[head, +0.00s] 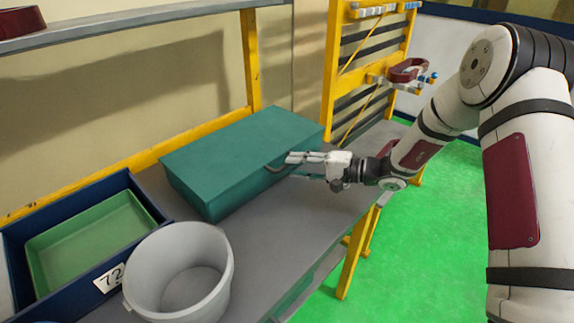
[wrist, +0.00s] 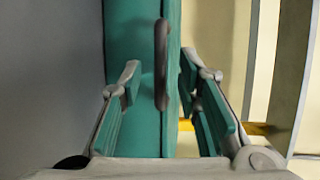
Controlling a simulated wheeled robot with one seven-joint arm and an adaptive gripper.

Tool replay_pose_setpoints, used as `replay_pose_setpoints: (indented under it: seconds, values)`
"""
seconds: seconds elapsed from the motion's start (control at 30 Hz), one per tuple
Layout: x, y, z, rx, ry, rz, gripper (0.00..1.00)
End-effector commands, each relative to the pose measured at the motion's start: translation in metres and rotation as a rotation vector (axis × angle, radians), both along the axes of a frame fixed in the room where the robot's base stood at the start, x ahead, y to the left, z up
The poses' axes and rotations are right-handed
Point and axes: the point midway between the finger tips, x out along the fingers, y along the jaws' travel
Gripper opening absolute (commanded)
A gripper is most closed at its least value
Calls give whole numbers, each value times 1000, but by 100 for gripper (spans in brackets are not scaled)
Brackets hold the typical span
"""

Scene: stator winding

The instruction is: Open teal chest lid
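The teal chest (head: 240,150) sits on the grey workbench with its lid shut. A dark curved handle (head: 275,169) is on its front side. My gripper (head: 290,163) is at the chest's front, close to the handle. In the wrist view, the two fingers of my gripper (wrist: 160,78) are spread apart, one on each side of the handle (wrist: 161,62). A gap shows between each finger and the handle, and the teal chest (wrist: 130,30) is behind them. Whether either fingertip touches the chest cannot be told.
A white bucket (head: 215,290) stands at the front of the workbench (head: 300,220). A dark blue crate (head: 165,212) with a green tray (head: 62,262) is at the left. A yellow rack (head: 330,75) stands behind the chest, and a grey shelf (head: 120,22) hangs above.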

Motion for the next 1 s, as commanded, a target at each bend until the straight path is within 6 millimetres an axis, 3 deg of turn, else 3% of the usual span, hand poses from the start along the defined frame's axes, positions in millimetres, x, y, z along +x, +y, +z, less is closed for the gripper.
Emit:
replay_pose_setpoints:
  seconds: [0.2,0.6,0.63,0.77,1.0]
  values:
    - [6,27,-5,0,0,2,31]
    - [9,33,-7,-1,1,0,31]
    - [9,33,-7,-1,1,0,28]
    - [9,33,-7,-1,1,0,0]
    - [9,33,-6,-2,1,0,0]
